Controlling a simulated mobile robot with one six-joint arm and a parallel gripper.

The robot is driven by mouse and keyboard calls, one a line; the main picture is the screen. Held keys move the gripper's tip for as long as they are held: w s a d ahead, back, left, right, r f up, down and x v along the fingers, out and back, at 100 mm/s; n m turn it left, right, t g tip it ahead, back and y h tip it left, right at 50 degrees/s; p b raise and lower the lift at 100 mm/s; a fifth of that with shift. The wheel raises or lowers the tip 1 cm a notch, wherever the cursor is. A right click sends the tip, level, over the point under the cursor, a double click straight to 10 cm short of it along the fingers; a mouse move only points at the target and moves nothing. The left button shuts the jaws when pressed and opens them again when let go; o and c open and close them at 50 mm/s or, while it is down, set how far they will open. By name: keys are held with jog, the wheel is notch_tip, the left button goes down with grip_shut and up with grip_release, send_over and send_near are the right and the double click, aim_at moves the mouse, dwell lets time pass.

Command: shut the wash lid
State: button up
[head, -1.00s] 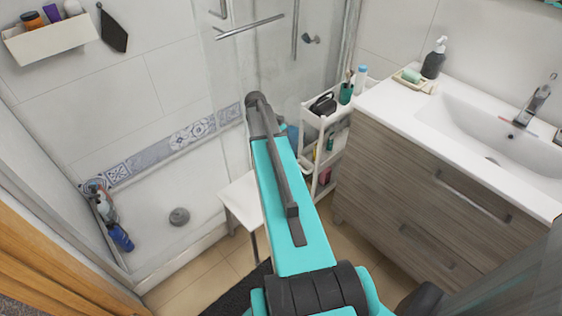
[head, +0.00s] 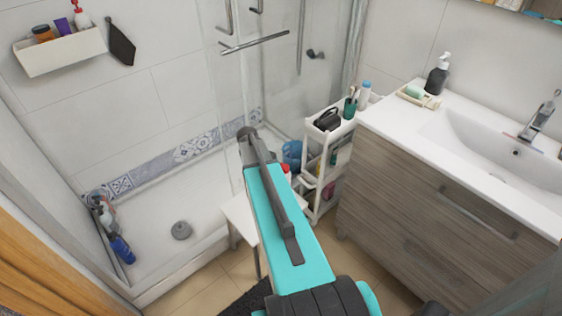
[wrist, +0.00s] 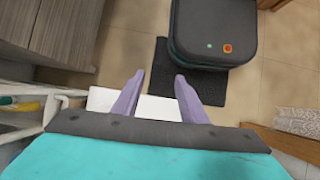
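My gripper (wrist: 159,75) is open and empty in the wrist view, with its two purple fingers apart above a white stool (wrist: 158,107) and the floor. In the head view my arm hides the gripper. I cannot pick out the wash lid for certain. A white bottle with a red top (head: 285,169) shows partly behind my arm, near the stool (head: 238,217); whether its top is open or shut is too small to tell. The white cart (head: 312,182) stands right of my arm, with a black item (head: 328,120) and a teal cup (head: 350,107) on top.
The vanity cabinet (head: 400,190) and its sink (head: 480,150) are close on the right. A glass shower screen (head: 230,100) stands behind the stool. A blue object (head: 292,152) is beside the cart. A dark mat (head: 250,301) lies on the floor.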

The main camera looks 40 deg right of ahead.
jog(key=s+a+f, duration=0.5)
jog(key=a+f, duration=0.2)
jog(key=a, duration=0.3)
jog(key=s+a+f, duration=0.6)
jog(key=a+f, duration=0.2)
jog(key=a, duration=0.2)
jog(key=s+a+f, duration=0.5)
jog(key=a+f, duration=0.3)
jog(key=a, duration=0.2)
jog(key=shift+s+a, duration=0.4)
jog(key=shift+c, duration=1)
jog(key=shift+s+r+n, duration=0.1)
jog(key=shift+r+n, duration=0.05)
jog(key=shift+n, duration=0.15)
